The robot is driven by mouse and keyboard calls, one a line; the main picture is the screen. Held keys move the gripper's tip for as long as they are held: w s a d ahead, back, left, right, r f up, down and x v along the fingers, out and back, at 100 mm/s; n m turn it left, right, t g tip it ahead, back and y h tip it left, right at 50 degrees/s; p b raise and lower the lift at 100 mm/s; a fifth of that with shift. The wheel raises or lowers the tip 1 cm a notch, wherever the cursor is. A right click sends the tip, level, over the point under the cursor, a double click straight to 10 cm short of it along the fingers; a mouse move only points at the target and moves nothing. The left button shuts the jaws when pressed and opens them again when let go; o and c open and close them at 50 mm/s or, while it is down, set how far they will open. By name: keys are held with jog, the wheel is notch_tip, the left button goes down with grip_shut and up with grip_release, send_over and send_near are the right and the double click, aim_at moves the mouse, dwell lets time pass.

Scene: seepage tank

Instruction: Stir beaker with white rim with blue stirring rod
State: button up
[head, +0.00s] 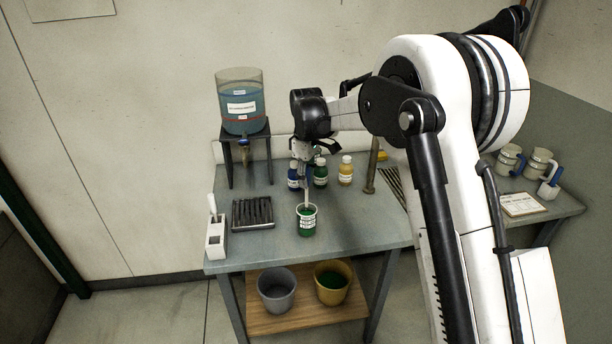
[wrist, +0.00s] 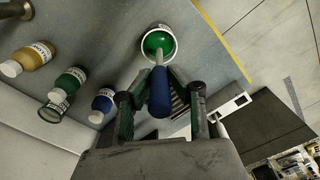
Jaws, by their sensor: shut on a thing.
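The beaker with the white rim (head: 307,226) stands on the front part of the grey table and holds green liquid. It also shows at the top of the wrist view (wrist: 150,32). My gripper (head: 306,170) is above the beaker, pointing down. In the wrist view my gripper (wrist: 160,90) is shut on the blue handle of the stirring rod (wrist: 160,98). The rod's pale shaft reaches down into the beaker's mouth. Its lower end is hidden in the beaker, and I cannot tell whether it touches the wall.
Behind the beaker stand several labelled bottles, one yellow (head: 346,171). A dark slotted tray (head: 253,213) and a white holder (head: 216,240) are to the left. A tank of blue liquid (head: 241,106) stands on a dark stand. Two buckets sit on the lower shelf (head: 305,321).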

aim_at(307, 200)
jog(key=shift+f+b, duration=2.65)
jog(key=shift+f, duration=1.45)
jog(key=shift+d, duration=0.1)
